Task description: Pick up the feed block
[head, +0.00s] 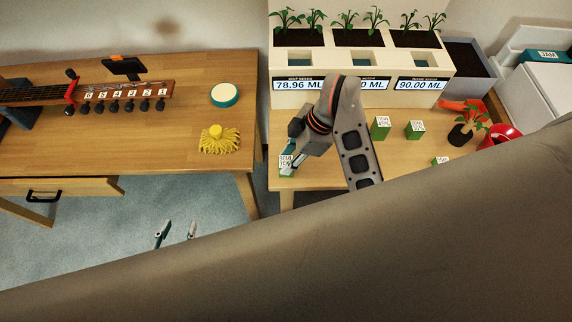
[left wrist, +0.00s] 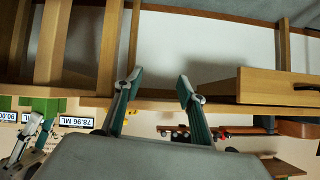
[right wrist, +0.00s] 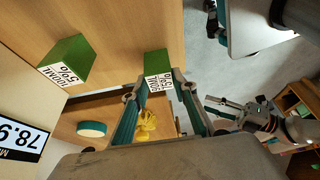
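A green block (head: 286,169) with a white printed label stands near the left end of the right table in the head view. My right gripper (head: 291,160) is at this block. In the right wrist view, the green block (right wrist: 157,66) sits between the two fingertips (right wrist: 159,78), which appear shut on its sides. Whether it is lifted clear of the table cannot be told. Other labelled green blocks (head: 381,128) (head: 415,130) stand further right. My left gripper (head: 177,232) is open and empty over the floor gap; its spread fingers (left wrist: 158,80) show in the left wrist view.
A white planter (head: 290,95) with digital readouts stands behind the blocks. A potted plant (head: 461,135) and a red container (head: 500,136) stand at right. The left table holds a guitar (head: 120,95), a round teal-edged item (head: 224,95) and a yellow mop-like item (head: 219,139).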

